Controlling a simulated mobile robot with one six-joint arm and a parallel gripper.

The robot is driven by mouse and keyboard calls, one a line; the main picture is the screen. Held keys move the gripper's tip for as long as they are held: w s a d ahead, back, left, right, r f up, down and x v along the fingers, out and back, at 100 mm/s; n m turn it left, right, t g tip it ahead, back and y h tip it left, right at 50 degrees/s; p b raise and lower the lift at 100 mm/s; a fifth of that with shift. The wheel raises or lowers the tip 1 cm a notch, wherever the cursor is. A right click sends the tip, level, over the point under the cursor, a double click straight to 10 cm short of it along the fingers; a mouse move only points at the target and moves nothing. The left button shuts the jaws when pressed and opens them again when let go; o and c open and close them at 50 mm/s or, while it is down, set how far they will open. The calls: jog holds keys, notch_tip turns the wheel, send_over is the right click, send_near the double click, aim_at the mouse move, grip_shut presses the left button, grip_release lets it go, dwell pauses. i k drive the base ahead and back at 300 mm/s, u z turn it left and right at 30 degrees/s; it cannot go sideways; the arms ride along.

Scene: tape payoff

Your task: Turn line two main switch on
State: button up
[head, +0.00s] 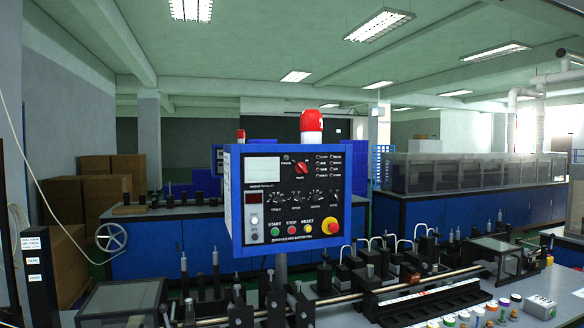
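A blue control box (238,200) with a black front panel stands on a post in the middle of the head view. A red rotary switch (302,168) sits at the upper middle of the panel; its set position is too small to tell. A red beacon (311,121) on top bears a white mark that looks like a 2. A pale display (262,169), a row of small knobs, green (275,231), red (292,230) and white buttons, and a yellow-ringed red button (329,228) are also on the panel. My gripper is not in view.
A line with metal rods (405,285) and black fixtures runs in front of and right of the box. Small containers (478,313) stand at the lower right. A second red beacon (241,135) shows behind. Boxes, a spoked reel (111,237) and blue benches (420,217) lie further back.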

aim_at(301, 167)
jog(key=i, duration=0.85)
jog(key=u, duration=0.05)
